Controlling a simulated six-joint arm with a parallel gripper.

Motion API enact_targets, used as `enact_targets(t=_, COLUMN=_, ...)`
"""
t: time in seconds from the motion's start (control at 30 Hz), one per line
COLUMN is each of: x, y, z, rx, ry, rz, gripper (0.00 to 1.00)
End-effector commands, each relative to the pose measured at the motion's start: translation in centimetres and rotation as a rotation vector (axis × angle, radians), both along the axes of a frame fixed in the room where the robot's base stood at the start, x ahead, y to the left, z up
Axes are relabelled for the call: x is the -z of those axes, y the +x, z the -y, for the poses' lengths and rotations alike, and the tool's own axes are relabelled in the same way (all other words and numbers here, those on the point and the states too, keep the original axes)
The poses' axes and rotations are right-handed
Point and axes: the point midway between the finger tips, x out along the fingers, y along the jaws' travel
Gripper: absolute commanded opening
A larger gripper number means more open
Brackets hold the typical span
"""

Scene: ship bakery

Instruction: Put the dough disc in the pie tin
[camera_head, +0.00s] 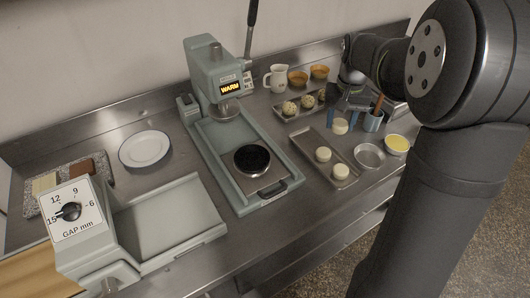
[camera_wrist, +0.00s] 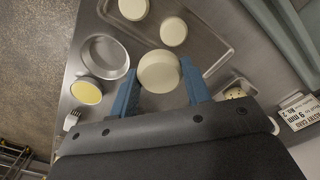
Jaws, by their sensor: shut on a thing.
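My gripper (camera_head: 346,113) is shut on a pale, thick dough disc (camera_head: 340,126). In the wrist view the disc (camera_wrist: 159,72) sits between the blue fingers (camera_wrist: 160,84). It is held near the back right of a metal tray (camera_head: 303,141); the gap beneath it is hard to judge. Two more dough discs, one (camera_head: 323,154) behind the other (camera_head: 340,172), lie on that tray. The empty round pie tin (camera_head: 370,155) stands right of the tray, in front and to the right of the held disc; it also shows in the wrist view (camera_wrist: 105,57).
A bowl of yellow content (camera_head: 397,143) stands close right of the tin. The green press (camera_head: 215,75) stands left. A printed card (camera_wrist: 299,111) is at the wrist view's right.

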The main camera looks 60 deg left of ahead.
Motion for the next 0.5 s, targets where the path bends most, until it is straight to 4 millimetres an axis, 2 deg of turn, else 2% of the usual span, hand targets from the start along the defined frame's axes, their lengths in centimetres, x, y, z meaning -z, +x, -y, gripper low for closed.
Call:
enact_targets(t=0.1, x=-1.4, y=-4.6, z=-0.7, rx=-0.203, ry=0.003, rz=0.001, gripper=0.21)
enact_targets(t=0.3, x=-3.1, y=-11.3, z=-0.6, rx=-0.531, ry=0.003, rz=0.001, gripper=0.21)
enact_targets(t=0.4, x=-3.6, y=-13.4, z=-0.4, rx=-0.644, ry=0.002, rz=0.001, gripper=0.21)
enact_targets(t=0.5, x=-3.7, y=-14.7, z=-0.2, rx=-0.71, ry=0.001, rz=0.0, gripper=0.21)
